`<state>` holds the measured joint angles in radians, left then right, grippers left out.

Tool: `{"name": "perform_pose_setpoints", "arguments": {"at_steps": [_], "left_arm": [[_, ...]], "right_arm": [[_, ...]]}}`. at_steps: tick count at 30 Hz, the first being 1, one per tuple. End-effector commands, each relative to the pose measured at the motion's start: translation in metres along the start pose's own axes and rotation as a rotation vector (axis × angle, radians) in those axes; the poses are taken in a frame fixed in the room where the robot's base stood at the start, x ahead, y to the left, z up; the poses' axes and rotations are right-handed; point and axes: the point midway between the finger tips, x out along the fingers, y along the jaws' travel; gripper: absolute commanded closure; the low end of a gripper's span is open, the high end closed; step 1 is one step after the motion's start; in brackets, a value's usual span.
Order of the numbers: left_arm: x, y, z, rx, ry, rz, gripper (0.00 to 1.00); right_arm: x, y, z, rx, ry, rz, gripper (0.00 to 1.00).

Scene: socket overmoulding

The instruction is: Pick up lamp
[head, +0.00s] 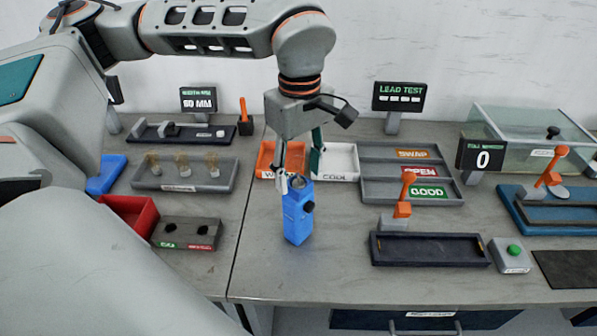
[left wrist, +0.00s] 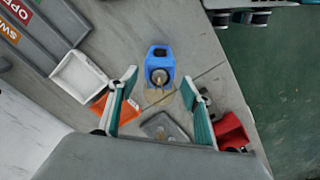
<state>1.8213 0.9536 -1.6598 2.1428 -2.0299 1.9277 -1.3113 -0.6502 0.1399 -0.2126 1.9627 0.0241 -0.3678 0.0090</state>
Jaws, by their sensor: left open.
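In the left wrist view the lamp (left wrist: 160,63) shows from above, centred just past the open fingertips (left wrist: 160,79), with free space on both sides. I cannot tell whether a fingertip touches it. My right gripper is not in view.
Behind the lamp are an orange tray (head: 267,164) and a white tray (head: 339,163). To the left are a red bin (head: 128,211) and a grey block (head: 186,234). A dark tray (head: 430,249) lies to the right. Bench around the lamp is clear.

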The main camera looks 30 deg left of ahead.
Motion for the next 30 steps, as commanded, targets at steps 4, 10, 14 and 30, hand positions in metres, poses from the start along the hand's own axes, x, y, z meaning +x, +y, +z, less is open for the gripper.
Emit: {"name": "perform_pose_setpoints", "arguments": {"at_steps": [4, 10, 14, 30], "left_arm": [[0.0, 0.0, 0.0, 0.0, 0.0, 0.0, 0.56], [-0.001, 0.0, 0.0, 0.001, 0.0, 0.0, 0.88], [-0.001, 0.0, 0.0, 0.001, 0.0, 0.001, 0.88], [-0.048, 0.001, 0.0, 0.0, 0.001, 0.007, 0.88]], "right_arm": [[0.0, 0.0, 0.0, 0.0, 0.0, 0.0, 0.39], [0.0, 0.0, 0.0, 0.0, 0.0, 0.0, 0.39], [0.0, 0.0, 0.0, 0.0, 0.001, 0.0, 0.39], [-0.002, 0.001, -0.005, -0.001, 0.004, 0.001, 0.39]]}}
